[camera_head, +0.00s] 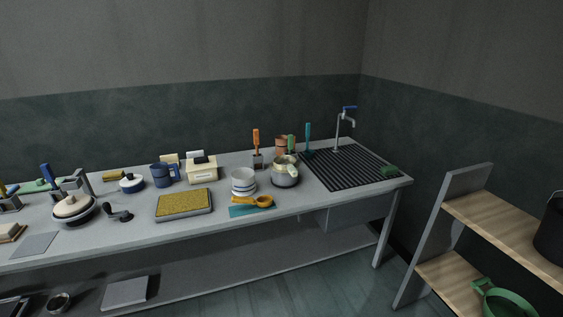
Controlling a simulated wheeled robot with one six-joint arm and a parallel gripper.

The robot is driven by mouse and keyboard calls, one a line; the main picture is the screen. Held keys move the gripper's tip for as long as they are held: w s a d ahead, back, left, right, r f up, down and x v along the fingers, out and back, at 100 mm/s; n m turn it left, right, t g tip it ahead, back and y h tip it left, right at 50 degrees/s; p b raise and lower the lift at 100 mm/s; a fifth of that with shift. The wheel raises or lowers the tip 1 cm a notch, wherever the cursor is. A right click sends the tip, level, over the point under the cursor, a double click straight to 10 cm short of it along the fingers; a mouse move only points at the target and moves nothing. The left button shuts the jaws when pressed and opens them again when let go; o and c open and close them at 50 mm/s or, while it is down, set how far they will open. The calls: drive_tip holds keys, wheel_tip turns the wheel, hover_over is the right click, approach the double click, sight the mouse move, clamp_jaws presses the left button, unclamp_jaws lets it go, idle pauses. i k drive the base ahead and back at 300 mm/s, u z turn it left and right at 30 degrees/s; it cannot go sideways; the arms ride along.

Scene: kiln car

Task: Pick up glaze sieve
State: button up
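No object in the head view can be made out for certain as the glaze sieve. A green round vessel with a loop handle (507,303) sits on the lower wooden shelf at the bottom right, partly cut off by the frame edge. A metal pot (285,179) with a pale piece at its top stands on the grey bench, left of the drainer. I cannot tell whether either is a sieve. My gripper is not in view.
The long grey bench (110,237) holds white stacked bowls (243,182), an orange scoop (253,201), a yellow-topped tray (184,204), a blue mug (162,175) and a lidded pot (73,207). A black ribbed drainer (345,168) lies right. Open floor (310,285) separates bench and shelf rack (441,227).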

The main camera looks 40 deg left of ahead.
sight(287, 166)
drive_tip(key=u, duration=0.55)
drive_tip(key=i, duration=1.05)
drive_tip(key=u, duration=2.05)
drive_tip(key=i, duration=1.4)
drive_tip(key=u, duration=0.65)
